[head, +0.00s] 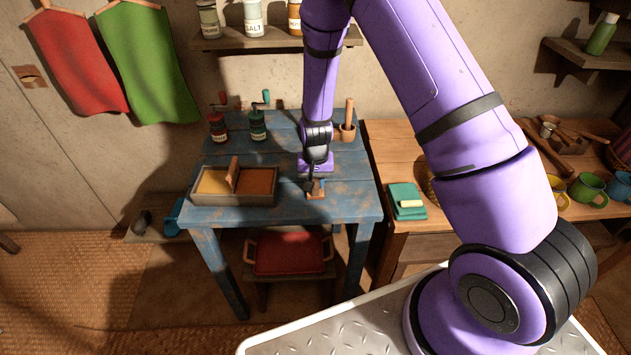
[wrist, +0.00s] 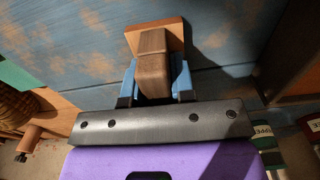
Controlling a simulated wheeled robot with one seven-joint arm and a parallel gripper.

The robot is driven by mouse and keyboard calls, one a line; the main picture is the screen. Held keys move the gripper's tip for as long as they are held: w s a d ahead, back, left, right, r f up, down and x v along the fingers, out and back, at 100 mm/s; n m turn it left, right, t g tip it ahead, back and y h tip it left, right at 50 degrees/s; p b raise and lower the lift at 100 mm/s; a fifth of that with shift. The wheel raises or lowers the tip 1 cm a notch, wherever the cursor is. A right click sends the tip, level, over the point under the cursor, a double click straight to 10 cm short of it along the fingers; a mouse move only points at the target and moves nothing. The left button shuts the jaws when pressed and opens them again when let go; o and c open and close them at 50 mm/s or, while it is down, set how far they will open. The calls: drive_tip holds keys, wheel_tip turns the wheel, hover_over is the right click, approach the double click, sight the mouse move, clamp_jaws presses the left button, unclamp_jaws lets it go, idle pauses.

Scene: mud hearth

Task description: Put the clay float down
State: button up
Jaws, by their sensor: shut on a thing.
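The clay float (head: 316,194) is a small wooden board with a darker brown block handle. It is at the front right part of the worn blue table (head: 345,207). In the wrist view the float's handle (wrist: 153,62) sits between the blue fingers of my gripper (wrist: 155,80), with the flat board (wrist: 176,35) beyond it over the blue top. My gripper (head: 315,182) points down and is shut on the handle. The board looks flat and very close to the tabletop; I cannot tell if it touches.
A two-part wooden box (head: 235,203) stands left of the float. Two grinders (head: 257,125) and a mortar with pestle (head: 347,131) stand at the table's back. Bare tabletop lies around the float. A wooden counter (head: 393,150) adjoins on the right, with a green cloth (head: 402,193).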

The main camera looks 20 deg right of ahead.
drive_tip(key=o, duration=0.9)
drive_tip(key=shift+f, duration=0.2)
drive_tip(key=r, duration=1.1)
drive_tip(key=shift+w+d, duration=0.1)
drive_tip(key=shift+d, duration=0.1)
drive_tip(key=s+d+r+n+t+y, duration=0.15)
drive_tip(key=s+r, duration=0.35)
drive_tip(key=r, duration=0.7)
drive_tip(key=s+d+r+n+t+h, duration=0.15)
drive_tip(key=s+r, duration=0.35)
drive_tip(key=r, duration=0.8)
drive_tip(key=s+d+r, duration=0.1)
drive_tip(key=s+r, duration=0.2)
drive_tip(key=s, duration=0.3)
drive_tip(key=s+d+r+t, duration=0.1)
drive_tip(key=s+r, duration=0.2)
drive_tip(key=s, duration=0.4)
drive_tip(key=s+d+r+n+t, duration=0.1)
drive_tip(key=s+r, duration=0.3)
drive_tip(key=s, duration=0.2)
drive_tip(key=shift+s+d, duration=0.2)
drive_tip(key=shift+s, duration=0.15)
